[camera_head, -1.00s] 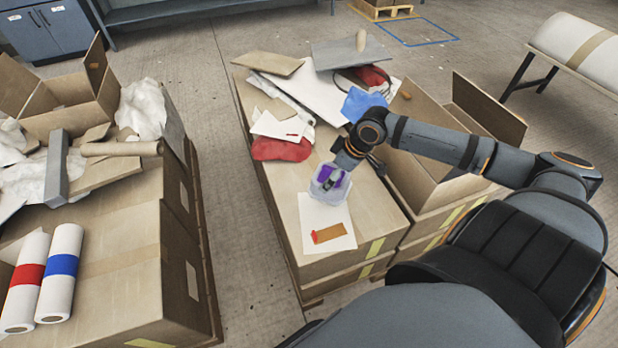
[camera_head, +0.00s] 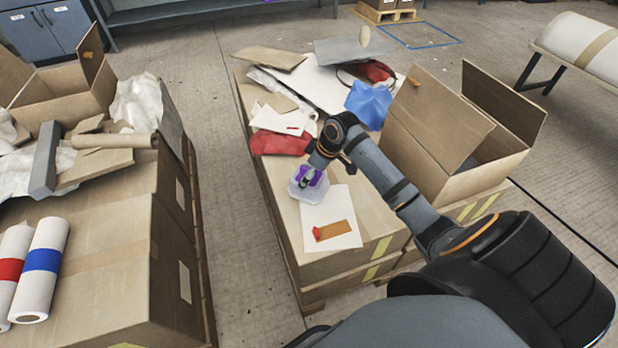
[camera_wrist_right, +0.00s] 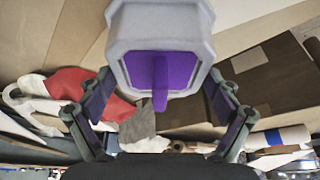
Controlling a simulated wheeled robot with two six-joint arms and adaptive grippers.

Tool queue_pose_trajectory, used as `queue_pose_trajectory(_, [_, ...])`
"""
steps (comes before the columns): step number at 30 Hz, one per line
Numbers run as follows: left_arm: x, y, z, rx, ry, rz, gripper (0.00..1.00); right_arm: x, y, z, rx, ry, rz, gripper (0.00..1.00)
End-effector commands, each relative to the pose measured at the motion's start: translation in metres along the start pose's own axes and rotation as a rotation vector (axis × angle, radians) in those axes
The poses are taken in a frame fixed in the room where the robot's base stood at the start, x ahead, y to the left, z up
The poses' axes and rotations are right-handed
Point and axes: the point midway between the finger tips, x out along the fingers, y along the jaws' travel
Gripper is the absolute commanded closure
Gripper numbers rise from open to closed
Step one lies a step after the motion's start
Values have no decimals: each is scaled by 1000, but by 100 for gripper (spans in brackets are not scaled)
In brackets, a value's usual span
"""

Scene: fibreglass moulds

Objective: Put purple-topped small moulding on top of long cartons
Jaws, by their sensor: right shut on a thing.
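The small moulding (camera_head: 301,192) is a pale grey-white box with a purple top. My right gripper (camera_head: 310,176) is shut on it from above, over the middle stack of long cartons (camera_head: 358,268). I cannot tell whether the moulding touches the carton top. In the right wrist view the moulding (camera_wrist_right: 160,32) and its purple part (camera_wrist_right: 158,75) are between the fingers of my right gripper (camera_wrist_right: 160,108). My left gripper is not in view.
A white sheet with a brown and red patch (camera_head: 345,212) lies just right of the moulding. A red bag (camera_head: 279,144), blue cloth (camera_head: 369,103) and boards lie behind. An open carton (camera_head: 452,140) stands to the right. Another carton stack (camera_head: 95,255) with rolls is left.

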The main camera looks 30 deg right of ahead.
Motion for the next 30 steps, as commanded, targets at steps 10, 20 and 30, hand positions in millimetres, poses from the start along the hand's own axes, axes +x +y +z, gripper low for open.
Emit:
queue_pose_trajectory(10, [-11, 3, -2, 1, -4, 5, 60, 8, 0, 3, 0, 4, 1, 49])
queue_pose_trajectory(20, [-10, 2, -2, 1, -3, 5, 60, 10, 0, 4, 0, 3, 1, 0])
queue_pose_trajectory(30, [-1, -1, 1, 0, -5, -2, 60, -6, 1, 3, -2, 2, 3, 0])
